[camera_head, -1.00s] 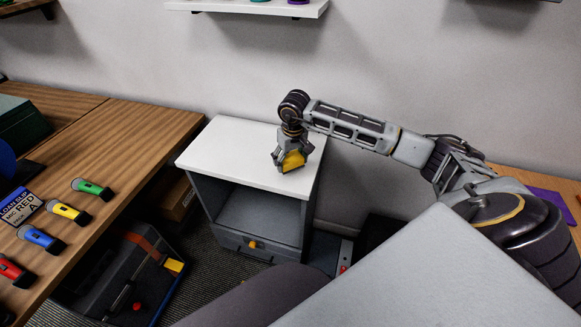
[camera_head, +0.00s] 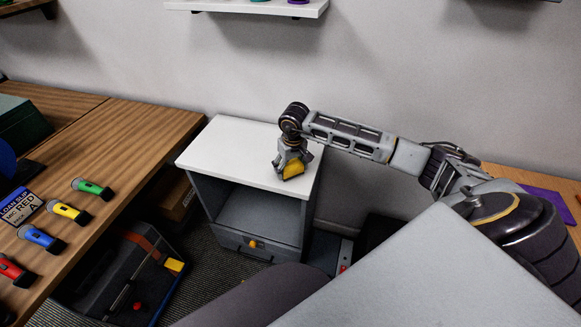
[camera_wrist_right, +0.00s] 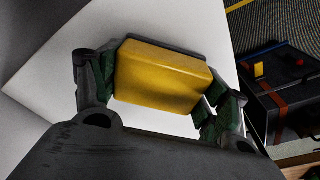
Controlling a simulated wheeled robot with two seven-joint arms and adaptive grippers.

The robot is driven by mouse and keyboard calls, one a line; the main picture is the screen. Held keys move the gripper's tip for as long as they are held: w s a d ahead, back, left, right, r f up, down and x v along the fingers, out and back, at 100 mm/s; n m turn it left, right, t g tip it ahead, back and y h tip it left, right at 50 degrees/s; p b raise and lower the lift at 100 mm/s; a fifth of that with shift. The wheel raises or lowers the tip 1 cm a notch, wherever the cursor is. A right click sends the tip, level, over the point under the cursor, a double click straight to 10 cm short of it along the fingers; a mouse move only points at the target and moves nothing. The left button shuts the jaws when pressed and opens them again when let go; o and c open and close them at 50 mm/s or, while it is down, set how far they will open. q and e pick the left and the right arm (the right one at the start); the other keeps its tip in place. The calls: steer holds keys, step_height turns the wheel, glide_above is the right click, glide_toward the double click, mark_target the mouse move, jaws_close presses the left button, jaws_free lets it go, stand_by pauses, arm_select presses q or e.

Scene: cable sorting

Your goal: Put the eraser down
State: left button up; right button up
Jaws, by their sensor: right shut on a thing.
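The eraser (camera_head: 293,171) is a yellow block with a dark layer along one side. My right gripper (camera_head: 292,165) is shut on it over the front part of the white top of a small grey cabinet (camera_head: 236,146). In the right wrist view the eraser (camera_wrist_right: 162,76) sits between the two green-padded fingers of my right gripper (camera_wrist_right: 160,88), with the white top behind it. I cannot tell whether the eraser touches the top. My left gripper is not in view.
The cabinet top is otherwise bare. A black toolbox (camera_head: 125,275) stands on the floor between desk and cabinet. A white wall shelf (camera_head: 245,7) is above.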

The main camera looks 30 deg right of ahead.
mark_target(292, 167)
steer(key=o, duration=1.1)
steer(key=shift+c, duration=0.2)
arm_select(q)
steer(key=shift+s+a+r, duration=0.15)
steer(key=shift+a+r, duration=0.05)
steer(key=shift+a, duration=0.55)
arm_select(e)
steer(key=shift+r, duration=0.1)
steer(key=shift+r, duration=0.6)
steer(key=r, duration=0.6)
steer(key=s+r, duration=0.1)
steer(key=r, duration=0.2)
steer(key=shift+a+r, duration=0.1)
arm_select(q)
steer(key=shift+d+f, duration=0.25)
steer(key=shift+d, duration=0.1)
arm_select(e)
steer(key=shift+s+r, duration=0.15)
steer(key=shift+r, duration=0.55)
